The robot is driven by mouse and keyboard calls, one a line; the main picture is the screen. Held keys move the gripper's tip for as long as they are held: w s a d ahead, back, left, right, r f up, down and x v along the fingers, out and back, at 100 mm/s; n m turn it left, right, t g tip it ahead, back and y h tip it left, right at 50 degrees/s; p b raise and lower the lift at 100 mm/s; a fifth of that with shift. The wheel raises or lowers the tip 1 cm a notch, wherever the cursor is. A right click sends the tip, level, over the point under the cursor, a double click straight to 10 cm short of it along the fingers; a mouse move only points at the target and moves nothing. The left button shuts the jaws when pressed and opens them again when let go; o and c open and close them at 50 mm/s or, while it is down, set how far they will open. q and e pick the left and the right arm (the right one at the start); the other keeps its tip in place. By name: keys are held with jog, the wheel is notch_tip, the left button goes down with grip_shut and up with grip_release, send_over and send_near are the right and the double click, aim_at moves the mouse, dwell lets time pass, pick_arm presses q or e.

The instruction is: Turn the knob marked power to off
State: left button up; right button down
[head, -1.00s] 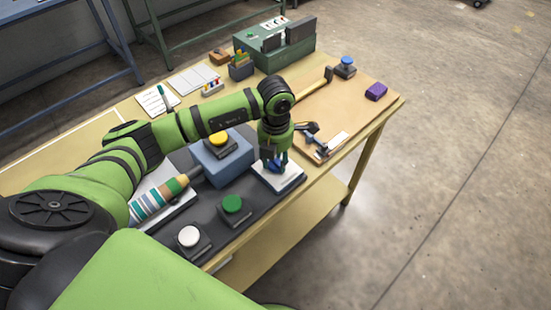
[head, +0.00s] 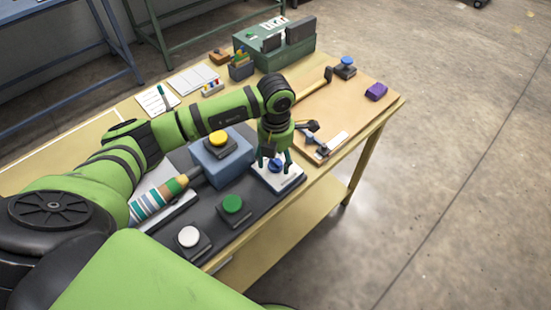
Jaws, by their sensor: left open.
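A blue round knob (head: 275,165) sits on a small white panel (head: 288,183) at the right end of the dark grey press base. Its markings are too small to read. My left gripper (head: 274,163) points down over the panel, its fingers spread apart on either side of the knob. The fingers look clear of the knob, but the exact gap to it cannot be told. My right gripper is not in view.
A yellow button on a blue-grey box (head: 207,167), a green button (head: 232,204) and a white button (head: 188,237) stand near the panel. A wooden board with a clamp (head: 323,148) is behind right.

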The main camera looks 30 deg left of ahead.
aim_at(276, 161)
pick_arm(q)
notch_tip(276, 161, up, 11)
jog(key=shift+r, duration=0.15)
dwell(0.6)
